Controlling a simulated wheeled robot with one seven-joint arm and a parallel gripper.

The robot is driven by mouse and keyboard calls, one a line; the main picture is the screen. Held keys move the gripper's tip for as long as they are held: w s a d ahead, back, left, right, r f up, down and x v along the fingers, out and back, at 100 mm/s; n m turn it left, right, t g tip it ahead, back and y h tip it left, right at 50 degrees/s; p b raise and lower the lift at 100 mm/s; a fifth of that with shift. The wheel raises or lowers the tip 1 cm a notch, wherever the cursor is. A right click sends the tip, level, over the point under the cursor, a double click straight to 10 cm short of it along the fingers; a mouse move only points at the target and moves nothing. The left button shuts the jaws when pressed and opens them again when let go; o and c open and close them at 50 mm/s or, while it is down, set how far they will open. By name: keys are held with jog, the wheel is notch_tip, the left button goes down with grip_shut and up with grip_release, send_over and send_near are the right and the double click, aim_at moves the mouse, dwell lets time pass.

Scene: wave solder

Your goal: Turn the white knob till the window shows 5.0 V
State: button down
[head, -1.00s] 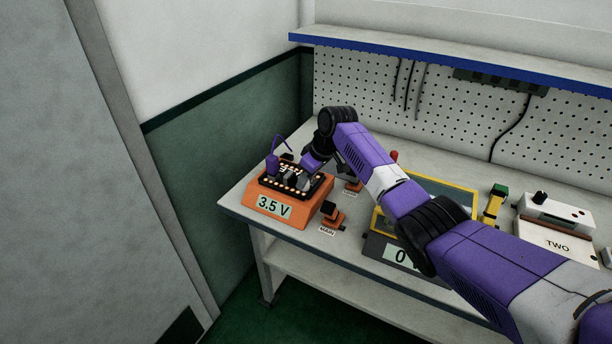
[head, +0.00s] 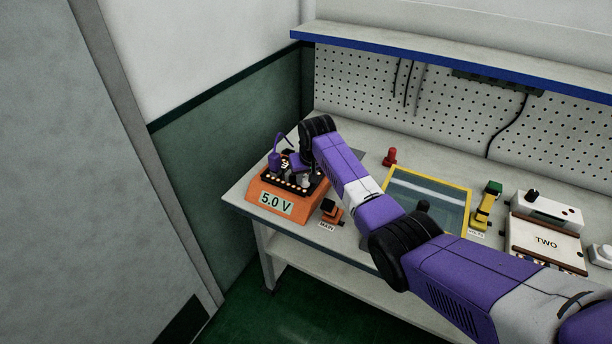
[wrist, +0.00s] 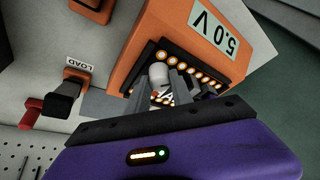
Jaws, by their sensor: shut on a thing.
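The orange unit (head: 290,203) stands at the left end of the bench, and its window (head: 276,203) reads 5.0 V. The white knob (wrist: 158,72) is on the unit's black top panel, near a row of lit round dots. My gripper (wrist: 165,84) is shut on the white knob, with its grey fingers down at the panel. The fingers partly hide the knob and the panel markings. In the head view my wrist hangs over the unit and hides part of its top.
The wrist view shows a LOAD switch (wrist: 66,95) and a red handle (wrist: 35,108) nearby.

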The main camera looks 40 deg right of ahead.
dwell(0.4)
jog(key=c, duration=1.1)
grip_release()
jog(key=shift+v, duration=3.9)
jog(key=shift+w, duration=0.1)
